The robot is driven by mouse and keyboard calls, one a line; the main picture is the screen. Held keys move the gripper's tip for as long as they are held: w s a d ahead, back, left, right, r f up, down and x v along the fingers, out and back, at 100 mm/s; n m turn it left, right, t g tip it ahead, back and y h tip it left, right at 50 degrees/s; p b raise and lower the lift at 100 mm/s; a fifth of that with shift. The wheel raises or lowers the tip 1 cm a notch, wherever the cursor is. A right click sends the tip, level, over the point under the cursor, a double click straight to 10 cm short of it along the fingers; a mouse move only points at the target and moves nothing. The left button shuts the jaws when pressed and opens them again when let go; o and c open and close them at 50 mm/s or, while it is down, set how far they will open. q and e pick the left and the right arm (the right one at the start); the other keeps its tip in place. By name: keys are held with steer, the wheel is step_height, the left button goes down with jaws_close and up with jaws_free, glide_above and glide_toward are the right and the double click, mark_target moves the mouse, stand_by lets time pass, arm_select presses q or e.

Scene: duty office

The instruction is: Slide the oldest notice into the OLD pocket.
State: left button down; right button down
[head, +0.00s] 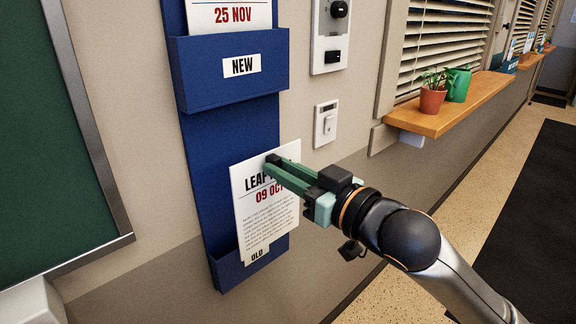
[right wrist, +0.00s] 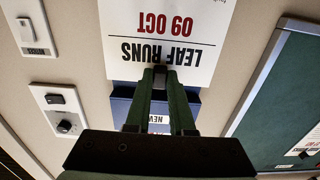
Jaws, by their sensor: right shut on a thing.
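My right gripper (head: 270,162) is shut on the top of a white notice reading LEAF RUNS (head: 262,212), dated 09 OCT. The notice hangs nearly upright, facing out. It shows upside down in the right wrist view (right wrist: 195,22). The OLD pocket (head: 228,276) is at the bottom of the blue wall holder (head: 215,150). The notice's lower edge overlaps the pocket's front, close to the OLD label; the gap in depth is hard to judge. The NEW pocket (head: 200,72) above holds a notice dated 25 NOV (head: 230,14). My left gripper is out of view.
A green board (head: 40,150) is left of the holder. Wall switches (head: 326,122) and a control panel (head: 330,50) are to its right. A wooden sill (head: 440,118) with a potted plant (head: 432,98) and a green watering can (head: 459,85) juts out further right.

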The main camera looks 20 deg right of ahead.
steer(key=shift+x, duration=3.6)
steer(key=shift+s, duration=0.1)
